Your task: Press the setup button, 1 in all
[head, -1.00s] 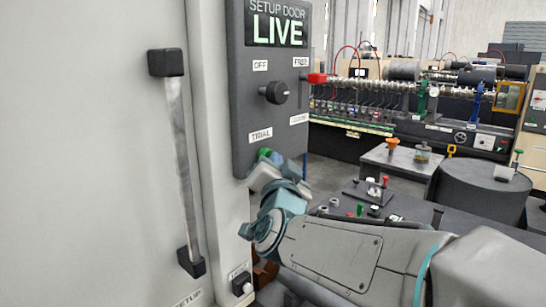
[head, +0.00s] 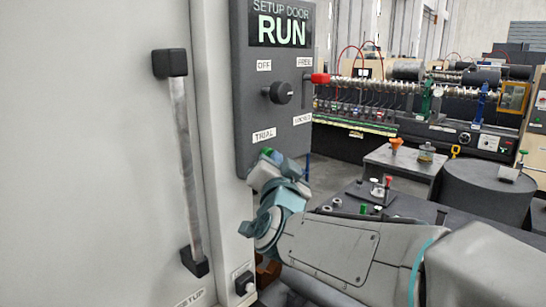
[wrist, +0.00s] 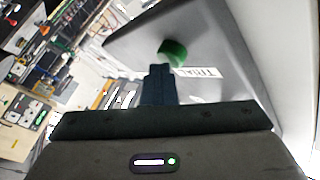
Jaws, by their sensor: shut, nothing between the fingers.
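A grey control panel (head: 262,95) has a display (head: 282,25) reading "SETUP DOOR RUN". A green button (wrist: 172,52) sticks out of the panel beside the TRIAL label (wrist: 198,72); in the head view it shows as a small green patch (head: 266,152) at the panel's lower edge, partly hidden by my gripper. No label on the button itself is readable. My gripper (wrist: 159,70) is shut and empty, its dark blue tips just short of or against the button; I cannot tell if they touch.
The panel also has a black knob (head: 281,93) and a red-tipped lever (head: 319,78). A table with parts (head: 375,200) stands behind my arm.

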